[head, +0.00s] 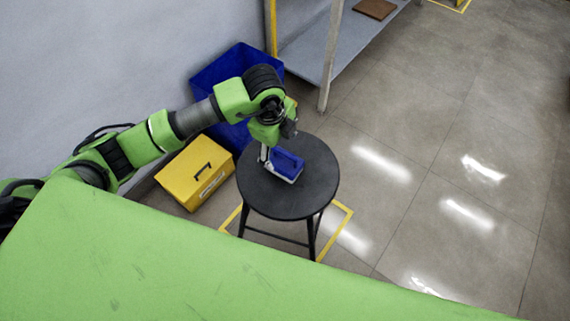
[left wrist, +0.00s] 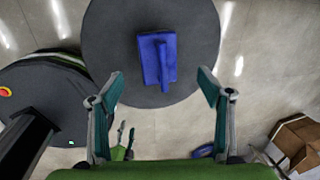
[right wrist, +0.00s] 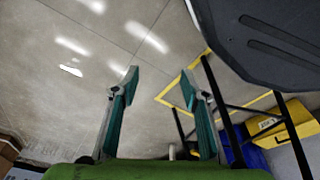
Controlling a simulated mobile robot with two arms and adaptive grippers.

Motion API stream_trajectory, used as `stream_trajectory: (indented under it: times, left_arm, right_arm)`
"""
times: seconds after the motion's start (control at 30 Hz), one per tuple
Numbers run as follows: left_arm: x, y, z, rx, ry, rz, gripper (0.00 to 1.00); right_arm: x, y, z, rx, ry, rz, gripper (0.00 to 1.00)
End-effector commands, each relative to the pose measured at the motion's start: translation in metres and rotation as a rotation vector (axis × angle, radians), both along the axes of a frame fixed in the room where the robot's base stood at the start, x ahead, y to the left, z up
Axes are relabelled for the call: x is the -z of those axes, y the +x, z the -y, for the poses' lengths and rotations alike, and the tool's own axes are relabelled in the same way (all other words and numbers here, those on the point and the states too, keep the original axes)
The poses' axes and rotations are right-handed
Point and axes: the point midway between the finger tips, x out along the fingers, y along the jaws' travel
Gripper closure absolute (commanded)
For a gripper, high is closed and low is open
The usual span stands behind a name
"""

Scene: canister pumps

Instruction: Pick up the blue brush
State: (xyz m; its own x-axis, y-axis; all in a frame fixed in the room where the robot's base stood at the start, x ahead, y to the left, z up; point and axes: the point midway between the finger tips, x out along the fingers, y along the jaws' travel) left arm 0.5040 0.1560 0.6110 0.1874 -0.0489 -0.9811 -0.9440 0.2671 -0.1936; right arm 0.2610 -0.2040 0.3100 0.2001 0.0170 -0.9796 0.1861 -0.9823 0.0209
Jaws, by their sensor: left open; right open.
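The blue brush (head: 287,164), with a raised handle and pale bristles below, rests on the round black stool seat (head: 262,205). In the left wrist view the brush (left wrist: 150,60) lies ahead of the fingertips, roughly centred between them, on the dark seat (left wrist: 110,30). My left gripper (left wrist: 162,85) is open and empty, with a finger on each side of the view. In the head view the left gripper (head: 268,150) is just beside and above the brush, partly hidden by its own wrist. My right gripper (right wrist: 160,78) is open and empty, with floor behind it.
A yellow toolbox (head: 195,172) and a blue bin (head: 215,72) stand behind the stool by the wall. A grey shelf (head: 318,48) with a pale post stands at the back. Yellow floor tape (head: 338,232) surrounds the stool. The floor to the right is clear.

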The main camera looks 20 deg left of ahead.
Motion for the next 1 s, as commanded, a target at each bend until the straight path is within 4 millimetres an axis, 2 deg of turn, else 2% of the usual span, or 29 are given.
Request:
stream_trajectory:
  times: [0.03,0.2,0.47,0.7,0.8,1.0]
  left_arm:
    - [0.014,0.002,0.001,-0.001,0.000,-0.003,0.29]
    - [0.042,0.007,0.003,0.002,-0.002,-0.002,0.29]
    - [0.061,0.009,0.004,0.003,-0.002,-0.002,0.29]
    - [0.096,0.012,0.006,0.004,-0.004,-0.001,0.29]
    - [0.103,0.014,0.006,0.004,-0.003,-0.001,0.29]
    - [0.104,0.014,0.006,0.004,-0.004,0.001,0.29]
  right_arm:
    - [-0.004,0.004,0.000,0.001,0.000,0.005,0.59]
    - [-0.019,0.011,-0.001,0.002,0.001,0.013,0.59]
    - [-0.031,0.016,-0.002,0.004,0.001,0.018,0.59]
    - [-0.053,0.024,-0.003,0.006,0.003,0.033,0.59]
    - [-0.060,0.025,-0.003,0.006,0.003,0.035,0.59]
    - [-0.062,0.026,-0.003,0.007,0.003,0.034,0.59]
